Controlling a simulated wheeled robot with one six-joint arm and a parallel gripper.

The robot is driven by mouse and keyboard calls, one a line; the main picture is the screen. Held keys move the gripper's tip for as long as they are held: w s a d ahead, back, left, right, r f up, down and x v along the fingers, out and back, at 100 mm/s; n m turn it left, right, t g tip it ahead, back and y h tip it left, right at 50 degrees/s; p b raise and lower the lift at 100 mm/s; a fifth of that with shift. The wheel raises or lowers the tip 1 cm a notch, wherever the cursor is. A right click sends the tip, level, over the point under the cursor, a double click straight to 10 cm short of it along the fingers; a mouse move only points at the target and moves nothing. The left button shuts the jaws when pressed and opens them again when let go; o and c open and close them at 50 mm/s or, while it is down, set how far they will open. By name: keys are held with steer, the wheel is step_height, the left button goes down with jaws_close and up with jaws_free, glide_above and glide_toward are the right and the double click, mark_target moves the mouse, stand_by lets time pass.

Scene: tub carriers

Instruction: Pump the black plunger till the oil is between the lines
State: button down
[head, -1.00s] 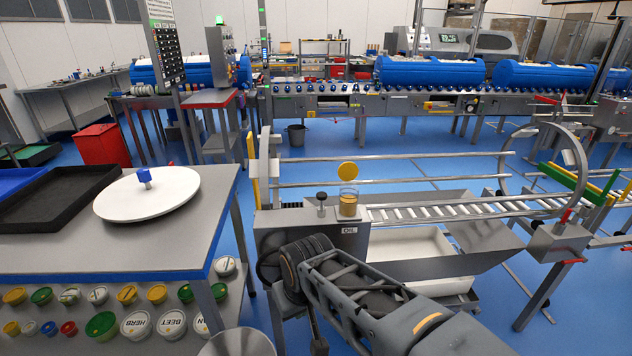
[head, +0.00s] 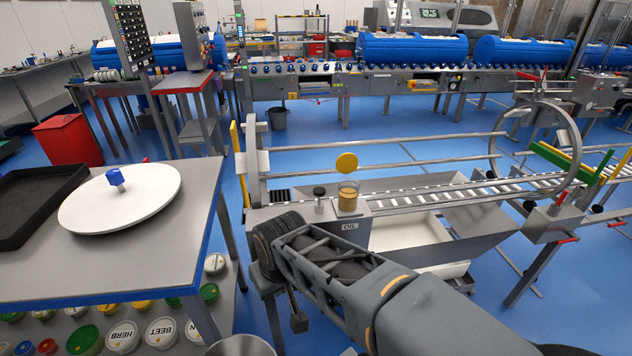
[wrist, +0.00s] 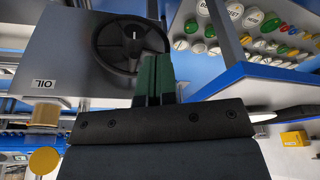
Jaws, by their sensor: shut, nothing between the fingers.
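The black plunger (head: 319,191) stands upright on the grey box marked OIL (head: 349,227) in the head view. Just right of it is the clear oil glass (head: 348,199), holding amber oil; the level lines are too small to read. In the wrist view, the OIL box (wrist: 75,55) is at upper left and the glass (wrist: 42,115) at lower left; I cannot make out the plunger there. My gripper (wrist: 153,68) is shut and empty, its green fingertips pointing toward a black handwheel (wrist: 128,45) on the box. In the head view my arm hides the fingers.
A yellow disc (head: 347,162) stands above the glass. A roller conveyor (head: 440,195) runs right from the box, above a white tub. A steel table (head: 130,240) with a white round board (head: 120,197) is at the left, with lidded tubs below.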

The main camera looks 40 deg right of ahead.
steer(key=w+d+r+m+p, duration=0.1)
steer(key=w+d+r+p, duration=0.25)
steer(key=r+p, duration=0.2)
step_height(320, 180, up, 14)
steer(key=r+m+h+p, duration=0.1)
steer(key=m+p, duration=0.3)
steer(key=p, duration=0.7)
glide_above(320, 188)
steer(key=s+a, duration=0.1)
steer(key=s, duration=0.2)
steer(key=shift+s+a+f, duration=0.2)
steer(key=shift+s+f, duration=0.05)
steer(key=shift+f, duration=0.05)
steer(key=x, duration=0.4)
steer(key=p+x, duration=0.1)
steer(key=x, duration=0.4)
steer(key=s+x, duration=0.1)
steer(key=x, duration=0.3)
steer(key=shift+w+a+f+p, duration=0.1)
steer(key=shift+f+p, duration=0.25)
steer(key=shift+f, duration=0.2)
